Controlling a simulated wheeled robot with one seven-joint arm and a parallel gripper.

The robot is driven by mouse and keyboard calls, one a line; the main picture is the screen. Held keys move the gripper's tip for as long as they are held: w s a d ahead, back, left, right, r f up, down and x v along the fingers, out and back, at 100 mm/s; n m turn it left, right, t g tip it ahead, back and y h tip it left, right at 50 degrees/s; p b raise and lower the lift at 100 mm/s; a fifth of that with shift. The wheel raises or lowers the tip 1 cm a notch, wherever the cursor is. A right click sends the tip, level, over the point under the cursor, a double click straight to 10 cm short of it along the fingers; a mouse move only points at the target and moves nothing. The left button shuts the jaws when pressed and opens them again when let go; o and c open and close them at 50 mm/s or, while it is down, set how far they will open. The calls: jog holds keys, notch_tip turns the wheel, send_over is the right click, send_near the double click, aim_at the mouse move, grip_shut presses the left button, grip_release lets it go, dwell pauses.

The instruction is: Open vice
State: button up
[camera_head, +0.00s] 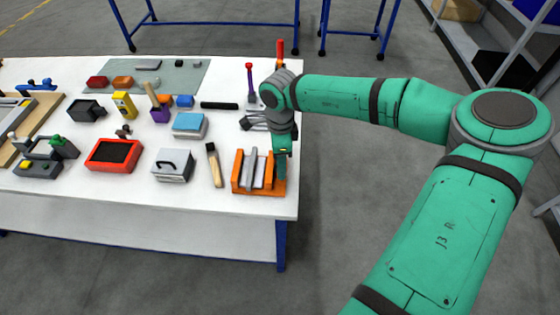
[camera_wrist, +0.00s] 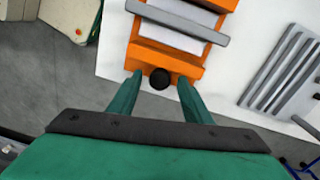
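The orange vice (camera_head: 238,184) sits at the front right corner of the white table. It holds a grey bar and pale plates between its orange ends. In the wrist view the vice (camera_wrist: 165,53) shows from above, with a grey bar (camera_wrist: 178,22) across it and a round black knob (camera_wrist: 159,79) at its near end. My gripper (camera_wrist: 160,76) is open, with one green finger on each side of the knob and a visible gap on both sides. In the head view my gripper (camera_head: 281,165) reaches down at the vice's right side, and the knob is hidden there.
A wooden-handled brush (camera_head: 214,165) and a grey box with a handle (camera_head: 172,165) stand left of the vice. A red tray (camera_head: 113,155) lies further left. A grey ribbed part (camera_wrist: 283,70) is nearby in the wrist view. The floor right of the table is clear.

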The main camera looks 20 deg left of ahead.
notch_tip(320, 180, up, 11)
jog(key=shift+w, duration=0.2)
dwell(0.4)
jog(key=shift+a+f, duration=0.1)
jog(key=shift+f, duration=0.05)
